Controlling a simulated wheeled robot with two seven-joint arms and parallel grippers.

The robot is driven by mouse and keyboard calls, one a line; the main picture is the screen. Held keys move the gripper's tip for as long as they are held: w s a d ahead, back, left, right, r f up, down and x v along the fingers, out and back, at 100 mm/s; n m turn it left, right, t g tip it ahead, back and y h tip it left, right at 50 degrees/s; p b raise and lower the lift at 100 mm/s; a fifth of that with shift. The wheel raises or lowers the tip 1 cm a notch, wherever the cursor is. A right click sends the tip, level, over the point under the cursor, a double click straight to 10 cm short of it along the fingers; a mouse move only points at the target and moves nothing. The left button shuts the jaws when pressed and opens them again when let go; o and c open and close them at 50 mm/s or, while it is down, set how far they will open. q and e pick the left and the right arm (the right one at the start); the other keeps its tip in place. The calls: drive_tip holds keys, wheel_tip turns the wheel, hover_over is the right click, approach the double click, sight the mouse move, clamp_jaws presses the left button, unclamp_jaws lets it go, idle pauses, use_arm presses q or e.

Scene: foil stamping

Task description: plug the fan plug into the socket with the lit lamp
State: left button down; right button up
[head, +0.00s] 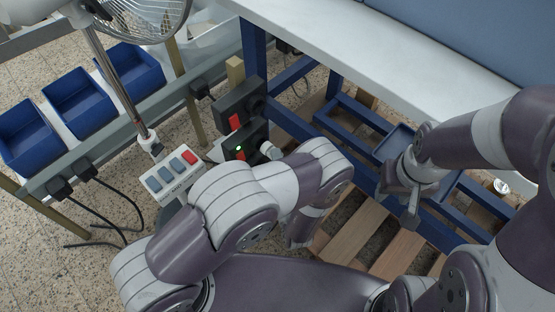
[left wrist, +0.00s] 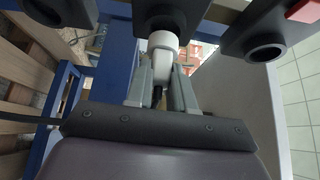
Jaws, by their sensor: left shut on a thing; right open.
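The white fan plug (left wrist: 162,48) is held between the fingers of my left gripper (left wrist: 163,85), its cord running back between them. Its front end meets the round opening of a dark socket (left wrist: 160,14); how deep it sits I cannot tell. In the head view the plug (head: 270,151) is at the right side of the lower black socket box (head: 247,138), which has a lit green lamp (head: 239,148) and a red switch. My left fingers are mostly hidden behind my wrist there. My right gripper (head: 398,196) is open and empty, further right.
A second black socket box (head: 238,103) with a red switch stands just above. A fan (head: 135,12) on a pole and a button panel (head: 170,175) are left, with blue bins (head: 78,102) behind. A table (head: 400,75) with a blue frame is right, over wooden slats (head: 355,235).

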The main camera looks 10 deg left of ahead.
drive_tip(key=shift+r, duration=0.15)
idle(0.4)
use_arm(q)
drive_tip(key=shift+w+a, duration=0.85)
drive_tip(key=shift+a, duration=0.3)
use_arm(e)
drive_tip(key=shift+r, duration=0.1)
use_arm(q)
drive_tip(key=c, duration=0.9)
unclamp_jaws()
